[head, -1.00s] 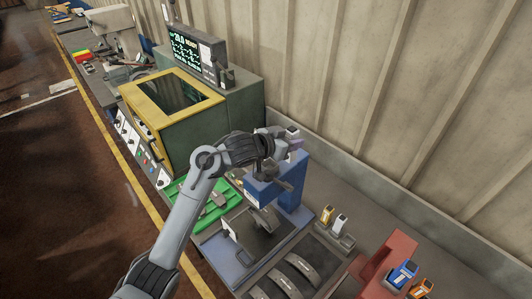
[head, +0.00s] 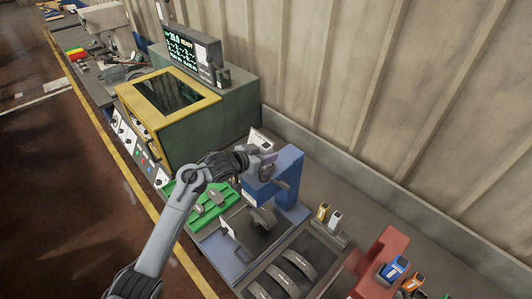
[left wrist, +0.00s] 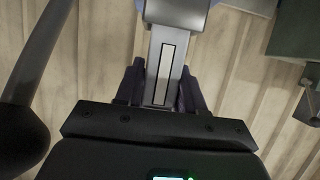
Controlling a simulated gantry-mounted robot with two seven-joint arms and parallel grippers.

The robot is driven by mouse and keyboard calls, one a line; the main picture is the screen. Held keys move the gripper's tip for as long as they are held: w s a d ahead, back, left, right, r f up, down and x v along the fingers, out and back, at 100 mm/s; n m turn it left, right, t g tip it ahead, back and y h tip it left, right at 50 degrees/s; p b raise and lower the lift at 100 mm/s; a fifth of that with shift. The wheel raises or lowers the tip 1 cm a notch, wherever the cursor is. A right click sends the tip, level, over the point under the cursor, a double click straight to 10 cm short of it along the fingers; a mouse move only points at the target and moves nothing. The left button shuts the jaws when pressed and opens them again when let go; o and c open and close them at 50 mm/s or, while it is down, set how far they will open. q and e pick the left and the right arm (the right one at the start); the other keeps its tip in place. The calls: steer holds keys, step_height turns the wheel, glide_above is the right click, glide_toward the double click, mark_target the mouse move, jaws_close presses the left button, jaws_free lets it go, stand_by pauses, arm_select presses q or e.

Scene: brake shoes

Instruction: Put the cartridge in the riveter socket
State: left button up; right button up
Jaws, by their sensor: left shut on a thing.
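My left gripper (head: 268,160) is just left of the top of the blue riveter (head: 291,180) in the head view. In the left wrist view the gripper (left wrist: 160,88) is shut on a pale grey cartridge (left wrist: 167,45) with a light, dark-edged stripe. The cartridge extends away between the two fingers. In the head view it is too small to make out clearly against the gripper. The riveter's socket cannot be made out. My right gripper is not in view.
A green tray (head: 232,192) with grey parts lies left of the riveter. Curved brake shoes (head: 297,270) lie in front. A yellow and a white cartridge (head: 335,217) stand in a holder to the right. A red fixture (head: 372,250) and blue and orange cartridges are farther right.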

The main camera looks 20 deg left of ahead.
arm_select(q)
steer(key=shift+f, duration=0.1)
steer(key=o, duration=1.1)
steer(key=shift+o, duration=0.2)
steer(key=shift+r, duration=0.2)
steer(key=shift+s+a+r, duration=0.15)
steer(key=shift+s+a, duration=0.1)
steer(key=shift+s, duration=0.05)
steer(key=v, duration=1.1)
steer(key=s+d+f+n+g+y, duration=0.25)
steer(key=s+f+y, duration=0.25)
steer(key=s+f, duration=1)
steer(key=s+d+f+g, duration=0.1)
steer(key=s+f+g, duration=0.1)
steer(key=s, duration=0.8)
steer(key=s+d+f+g, duration=0.1)
steer(key=s+g, duration=0.3)
steer(key=s, duration=0.7)
steer(key=shift+f+n+y+b, duration=0.35)
steer(key=shift+f+b, duration=0.1)
steer(key=shift+f, duration=0.4)
